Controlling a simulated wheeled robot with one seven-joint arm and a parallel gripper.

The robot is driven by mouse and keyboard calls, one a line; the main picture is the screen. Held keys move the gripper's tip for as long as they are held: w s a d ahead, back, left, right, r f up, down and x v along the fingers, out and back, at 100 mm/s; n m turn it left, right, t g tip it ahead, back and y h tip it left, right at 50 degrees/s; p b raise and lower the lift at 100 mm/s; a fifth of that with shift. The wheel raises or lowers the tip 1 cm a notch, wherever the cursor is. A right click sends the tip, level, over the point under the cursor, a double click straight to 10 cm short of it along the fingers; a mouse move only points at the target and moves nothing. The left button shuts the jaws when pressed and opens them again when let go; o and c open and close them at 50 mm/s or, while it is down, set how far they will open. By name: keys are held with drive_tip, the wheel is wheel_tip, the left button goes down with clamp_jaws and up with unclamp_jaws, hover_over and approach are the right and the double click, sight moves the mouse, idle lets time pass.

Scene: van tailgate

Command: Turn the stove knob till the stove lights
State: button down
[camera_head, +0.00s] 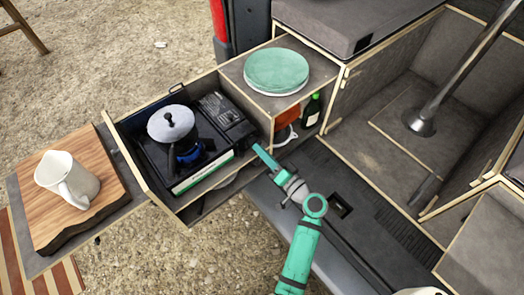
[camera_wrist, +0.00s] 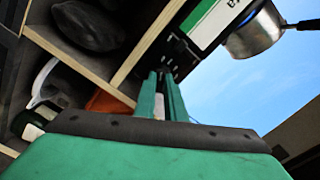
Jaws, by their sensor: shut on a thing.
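The camping stove (camera_head: 224,112) sits in the pulled-out drawer; its green and white front strip also shows in the wrist view (camera_wrist: 212,22). A metal pot with a lid (camera_head: 172,124) stands on its burner, and part of it shows in the wrist view (camera_wrist: 254,36). A blue patch (camera_head: 189,153) shows under the pot and looks like flame. My gripper (camera_head: 260,150) reaches the stove's right end. In the wrist view its green fingers (camera_wrist: 166,82) are close together on the stove's dark control end. They are shut on the knob, which is mostly hidden between them.
The wooden drawer front (camera_head: 150,185) is left of the stove. A side board holds a white jug (camera_head: 68,178). Green plates (camera_head: 277,71) lie on the cabinet above, with a dark bottle (camera_head: 311,109) in the compartment below. The van floor at right is open.

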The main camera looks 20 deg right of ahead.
idle(0.3)
drive_tip(key=c, duration=1.8)
unclamp_jaws()
drive_tip(key=v, duration=1.1)
drive_tip(key=shift+a, duration=0.1)
